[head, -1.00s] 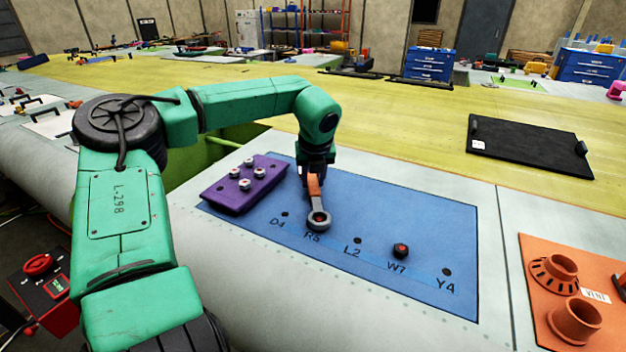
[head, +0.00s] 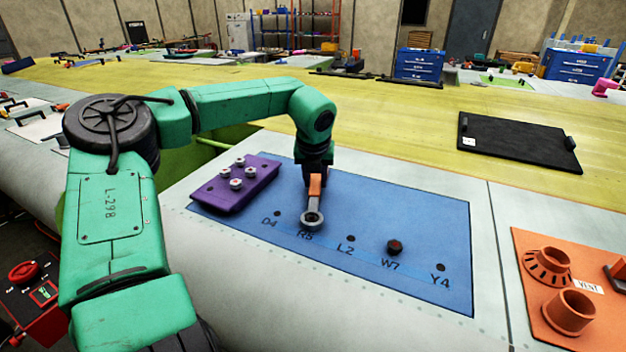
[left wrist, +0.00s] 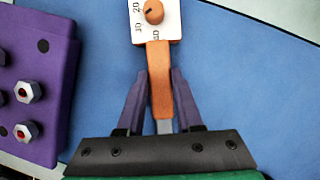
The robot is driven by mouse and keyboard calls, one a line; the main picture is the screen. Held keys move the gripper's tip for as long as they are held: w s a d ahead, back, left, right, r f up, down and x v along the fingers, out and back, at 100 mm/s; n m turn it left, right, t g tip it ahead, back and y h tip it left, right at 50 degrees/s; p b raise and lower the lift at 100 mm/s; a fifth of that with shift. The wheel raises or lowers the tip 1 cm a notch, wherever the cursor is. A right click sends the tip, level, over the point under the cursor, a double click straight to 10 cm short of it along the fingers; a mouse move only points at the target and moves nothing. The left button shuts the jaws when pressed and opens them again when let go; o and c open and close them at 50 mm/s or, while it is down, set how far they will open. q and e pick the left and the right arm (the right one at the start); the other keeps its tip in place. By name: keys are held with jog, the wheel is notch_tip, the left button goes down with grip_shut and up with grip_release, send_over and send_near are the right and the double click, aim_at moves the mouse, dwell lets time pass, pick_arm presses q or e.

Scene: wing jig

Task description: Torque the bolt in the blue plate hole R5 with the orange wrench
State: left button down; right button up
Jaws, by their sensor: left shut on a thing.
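My left gripper (head: 315,172) is shut on the handle of the orange wrench (head: 315,188). The wrench's grey ring end (head: 312,219) sits over hole R5 on the blue plate (head: 420,215), just above the R5 label. The ring hides the hole, and I cannot clearly make out a bolt inside it. In the left wrist view, purple fingers (left wrist: 157,100) flank the orange handle (left wrist: 160,80). A white marked piece with an orange knob (left wrist: 154,12) shows at the handle's far end. My right gripper is not in view.
A purple block (head: 235,184) with several bolts stands on the plate's left. A dark bolt (head: 394,247) is at W7. Holes D4, L2 and Y4 look empty. An orange fixture (head: 570,310) lies at right, and a black tray (head: 520,143) behind.

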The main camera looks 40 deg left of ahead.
aim_at(337, 191)
pick_arm(q)
jog(key=shift+w+d+f+m+h, duration=0.1)
jog(key=shift+w+d+m+h, duration=0.2)
jog(key=shift+w+d+m, duration=0.5)
jog(key=shift+d+m+t, duration=0.25)
jog(key=shift+m+t, duration=0.05)
jog(key=shift+m, duration=0.1)
jog(key=shift+w+d+m+h+b, duration=0.2)
jog(key=shift+d+m, duration=0.35)
jog(key=shift+m, duration=0.05)
jog(key=shift+w+d+m+h+b, duration=0.15)
jog(key=shift+w+d+m+h, duration=0.05)
jog(key=shift+d+m, duration=0.4)
